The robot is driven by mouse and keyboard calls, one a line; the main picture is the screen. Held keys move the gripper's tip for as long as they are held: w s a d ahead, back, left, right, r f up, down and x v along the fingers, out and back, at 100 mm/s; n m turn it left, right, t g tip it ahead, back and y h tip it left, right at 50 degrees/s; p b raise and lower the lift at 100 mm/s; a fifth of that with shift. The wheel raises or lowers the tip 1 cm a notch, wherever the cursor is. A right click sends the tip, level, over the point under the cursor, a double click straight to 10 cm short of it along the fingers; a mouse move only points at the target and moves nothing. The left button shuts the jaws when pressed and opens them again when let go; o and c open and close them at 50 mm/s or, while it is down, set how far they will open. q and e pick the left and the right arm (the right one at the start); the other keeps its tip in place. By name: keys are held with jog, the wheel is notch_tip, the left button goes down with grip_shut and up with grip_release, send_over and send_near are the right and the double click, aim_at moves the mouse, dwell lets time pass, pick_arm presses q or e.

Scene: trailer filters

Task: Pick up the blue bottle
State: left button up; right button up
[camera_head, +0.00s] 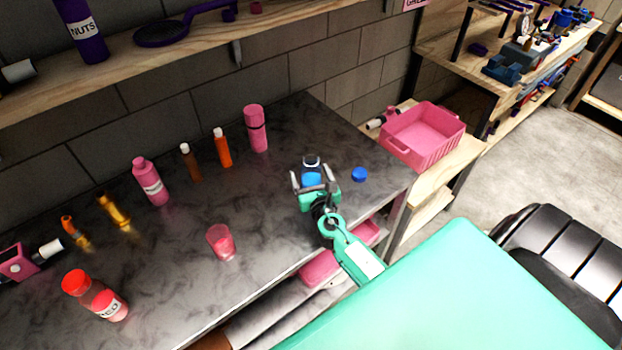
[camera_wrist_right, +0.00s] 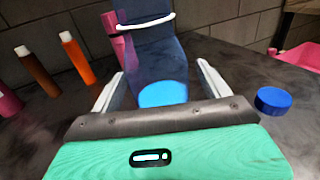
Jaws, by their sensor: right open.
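The blue bottle (camera_head: 311,162) stands near the right end of the dark countertop, between the fingers of my right gripper (camera_head: 313,175). In the right wrist view the bottle (camera_wrist_right: 152,55) is dark blue and see-through, with a white ring near its top and a bright blue area low down. The fingers of my right gripper (camera_wrist_right: 160,82) are spread, one on each side of it. I cannot tell whether either finger touches it. The bottle's lower part is partly hidden by the gripper. My left gripper is not in view.
A blue cap (camera_head: 359,174) lies just right of the bottle. A pink tumbler (camera_head: 256,128), an orange bottle (camera_head: 222,148), a brown bottle (camera_head: 190,162) and a pink bottle (camera_head: 150,182) stand to the left. A pink cup (camera_head: 221,242) is nearer. A pink crate (camera_head: 423,150) is at right.

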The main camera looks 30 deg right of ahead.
jog(key=shift+w+d, duration=0.2)
jog(key=shift+w, duration=0.4)
jog(key=c, duration=1.2)
jog(key=shift+c, duration=0.3)
jog(key=shift+r, duration=0.2)
